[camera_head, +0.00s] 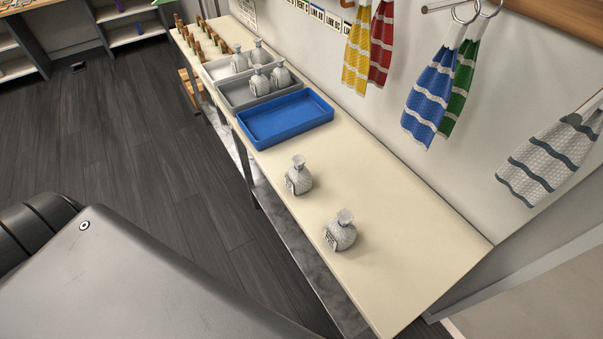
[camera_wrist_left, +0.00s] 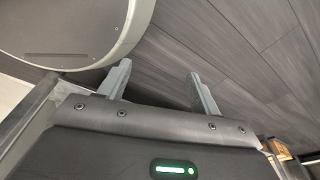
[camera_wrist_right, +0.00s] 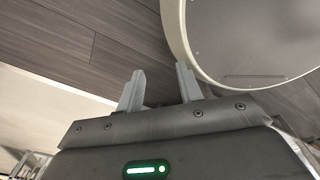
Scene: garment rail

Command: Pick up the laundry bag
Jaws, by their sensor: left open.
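Two small grey laundry bags with tied necks stand upright on the cream bench top: one (camera_head: 299,179) in front of the blue tray, the other (camera_head: 340,234) nearer the bench's near end. More such bags stand in the grey tray (camera_head: 259,83) and the white tray (camera_head: 239,61). My left gripper (camera_wrist_left: 162,85) is open and empty over the dark floor in the left wrist view. My right gripper (camera_wrist_right: 160,85) has its fingers apart, less widely, with nothing between them. Neither gripper shows in the head view, and no bag shows in the wrist views.
An empty blue tray (camera_head: 286,118) sits beside the grey tray (camera_head: 235,93). Wooden pegs (camera_head: 200,30) stand at the bench's far end. Striped towels (camera_head: 430,93) hang along the wall. The bench top (camera_head: 400,190) right of the two loose bags is clear.

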